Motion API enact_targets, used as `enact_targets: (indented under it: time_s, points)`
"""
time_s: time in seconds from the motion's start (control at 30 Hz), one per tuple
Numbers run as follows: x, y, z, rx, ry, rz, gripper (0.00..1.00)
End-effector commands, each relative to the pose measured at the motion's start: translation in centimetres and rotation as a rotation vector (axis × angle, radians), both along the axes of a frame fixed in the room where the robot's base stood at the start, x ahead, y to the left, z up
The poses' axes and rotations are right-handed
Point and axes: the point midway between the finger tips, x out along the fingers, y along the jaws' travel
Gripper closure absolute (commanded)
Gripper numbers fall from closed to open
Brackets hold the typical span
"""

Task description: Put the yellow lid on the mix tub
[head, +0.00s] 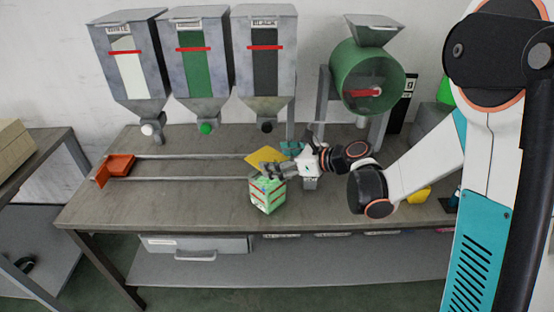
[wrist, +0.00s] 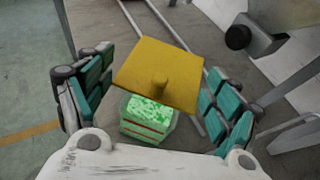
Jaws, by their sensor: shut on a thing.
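The mix tub (head: 268,195) is a clear box of green and white granules with red bands, standing near the front of the bench. It also shows in the wrist view (wrist: 147,119). The yellow lid (head: 264,156) is a flat square plate with a knob. In the wrist view the lid (wrist: 165,70) is between my fingers, knob towards me, and hides the far part of the tub. My gripper (head: 272,170) is shut on the lid, just above the tub. Whether lid and tub touch cannot be told.
Two rails (head: 200,157) run along the bench, with an orange tray (head: 119,167) at their left end. White, green and black hoppers (head: 197,60) hang behind. A green drum (head: 366,78) stands at the back right. The bench front left is clear.

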Motion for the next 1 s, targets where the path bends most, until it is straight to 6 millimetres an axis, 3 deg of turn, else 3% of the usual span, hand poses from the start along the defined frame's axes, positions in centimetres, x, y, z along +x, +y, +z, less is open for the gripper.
enact_targets:
  time_s: [1.0]
  points:
    - [0.0, 0.0, -5.4, 0.0, 0.0, -0.001, 0.4]
